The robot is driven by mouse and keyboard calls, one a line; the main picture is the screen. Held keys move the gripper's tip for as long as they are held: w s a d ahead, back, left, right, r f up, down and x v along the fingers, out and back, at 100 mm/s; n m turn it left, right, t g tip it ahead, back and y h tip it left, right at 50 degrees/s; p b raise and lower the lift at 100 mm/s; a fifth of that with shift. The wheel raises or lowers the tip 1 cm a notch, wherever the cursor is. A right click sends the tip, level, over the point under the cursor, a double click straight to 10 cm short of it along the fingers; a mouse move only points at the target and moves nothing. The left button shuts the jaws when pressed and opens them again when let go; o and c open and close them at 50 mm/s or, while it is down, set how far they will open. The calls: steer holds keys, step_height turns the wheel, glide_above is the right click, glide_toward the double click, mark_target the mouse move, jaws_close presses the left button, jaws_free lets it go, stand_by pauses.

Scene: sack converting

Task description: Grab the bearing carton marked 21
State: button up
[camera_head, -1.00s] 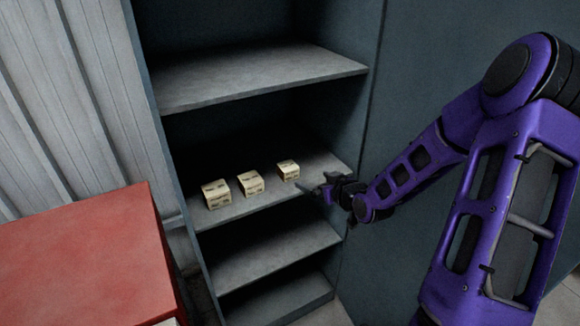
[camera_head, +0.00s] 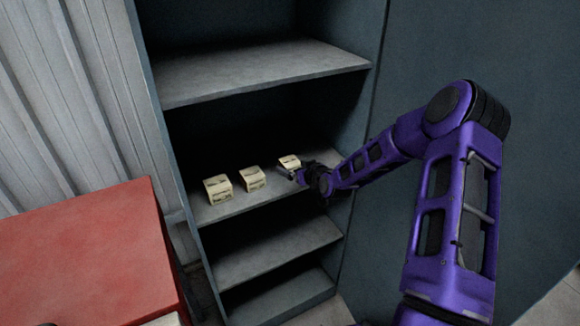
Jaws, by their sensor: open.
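Three small cream cartons with dark print stand in a row on a middle shelf (camera_head: 262,203): a left carton (camera_head: 217,188), a middle carton (camera_head: 252,178) and a right carton (camera_head: 289,162). The print is too small to read, so I cannot tell which is marked 21. My gripper (camera_head: 287,173) is open at the right carton, its fingers in front of that carton's lower part and hiding some of it. I cannot tell whether the fingers touch it or stand around it.
The grey cabinet has an empty upper shelf (camera_head: 265,72) above the cartons and empty lower shelves (camera_head: 275,250) below. Its right side wall (camera_head: 372,100) is close to my arm. A red box-like top (camera_head: 85,250) stands at the lower left.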

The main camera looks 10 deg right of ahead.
mark_target(290, 165)
steer(key=x, duration=0.3)
steer(key=shift+w+a+f, duration=0.1)
steer(key=shift+c, duration=0.2)
steer(key=c, duration=1.5)
